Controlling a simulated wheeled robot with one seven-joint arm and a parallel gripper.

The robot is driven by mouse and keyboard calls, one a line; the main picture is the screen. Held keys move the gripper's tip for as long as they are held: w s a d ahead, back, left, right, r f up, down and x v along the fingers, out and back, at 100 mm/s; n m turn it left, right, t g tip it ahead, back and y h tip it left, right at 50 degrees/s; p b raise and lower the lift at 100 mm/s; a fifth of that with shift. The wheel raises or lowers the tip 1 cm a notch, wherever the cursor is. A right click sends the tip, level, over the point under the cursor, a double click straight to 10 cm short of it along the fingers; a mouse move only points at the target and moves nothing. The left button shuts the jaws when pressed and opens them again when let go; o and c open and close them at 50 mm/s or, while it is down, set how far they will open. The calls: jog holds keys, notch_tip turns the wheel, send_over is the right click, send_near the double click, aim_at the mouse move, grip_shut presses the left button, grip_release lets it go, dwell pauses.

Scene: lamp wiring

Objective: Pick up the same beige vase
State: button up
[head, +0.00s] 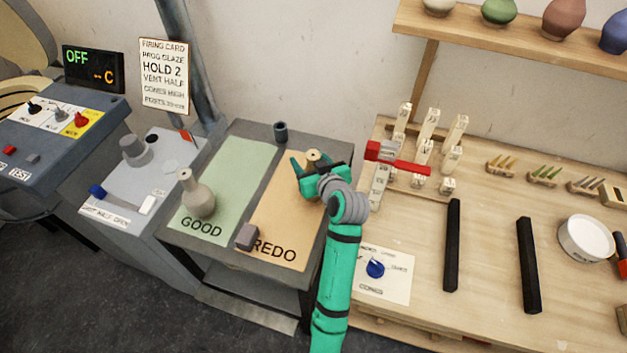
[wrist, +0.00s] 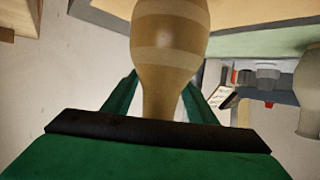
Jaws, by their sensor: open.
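A tan-beige vase with paler bands (wrist: 170,45) fills the middle of the wrist view, its narrow neck between my green fingers. In the head view its rim (head: 313,155) shows above the REDO mat (head: 272,238), and my gripper hides most of its body. My gripper (head: 316,167) is open around the neck; I cannot tell whether either finger touches it. A second vase, plain grey-beige (head: 198,194), stands upright on the green GOOD mat (head: 232,172). A pale vase also shows at the right edge of the wrist view (wrist: 309,92).
A small grey-brown block (head: 247,237) sits at the mats' front edge. A dark cup (head: 281,131) stands behind them. Right of my arm, a wooden bench (head: 490,215) holds pale upright posts (head: 429,124), a red-handled tool (head: 398,158) and black bars (head: 452,245).

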jog(key=shift+w, duration=0.1)
jog(key=c, duration=0.5)
jog(key=shift+d, duration=0.25)
grip_shut()
jog(key=shift+s+a, duration=0.2)
jog(key=shift+a, duration=0.2)
jog(key=shift+f, duration=0.1)
